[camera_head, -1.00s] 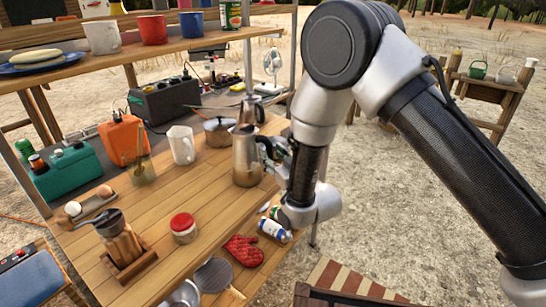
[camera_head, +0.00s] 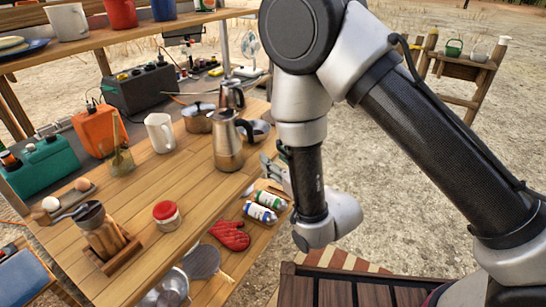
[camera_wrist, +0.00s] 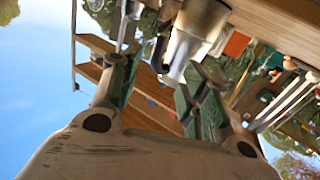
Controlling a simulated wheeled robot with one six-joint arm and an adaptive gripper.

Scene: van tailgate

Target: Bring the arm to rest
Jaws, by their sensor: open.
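My arm (camera_head: 310,185) hangs down at the right of the wooden worktable in the head view, its elbow and wrist near the front edge. My gripper (camera_head: 272,172) is partly hidden behind the wrist, by the table's right edge, beside and apart from the steel moka pot (camera_head: 228,148). In the wrist view my gripper (camera_wrist: 160,75) has its two fingers spread apart. Nothing is held between them. A metal pot (camera_wrist: 192,38) shows beyond the fingers, with the table edge (camera_wrist: 280,18) at the upper right.
Two bottles (camera_head: 262,206) and a red oven mitt (camera_head: 230,235) lie on the lower shelf near my wrist. A red-lidded jar (camera_head: 166,214) and a white jug (camera_head: 160,132) stand on the worktable (camera_head: 190,170). Open gravel (camera_head: 400,200) lies to the right.

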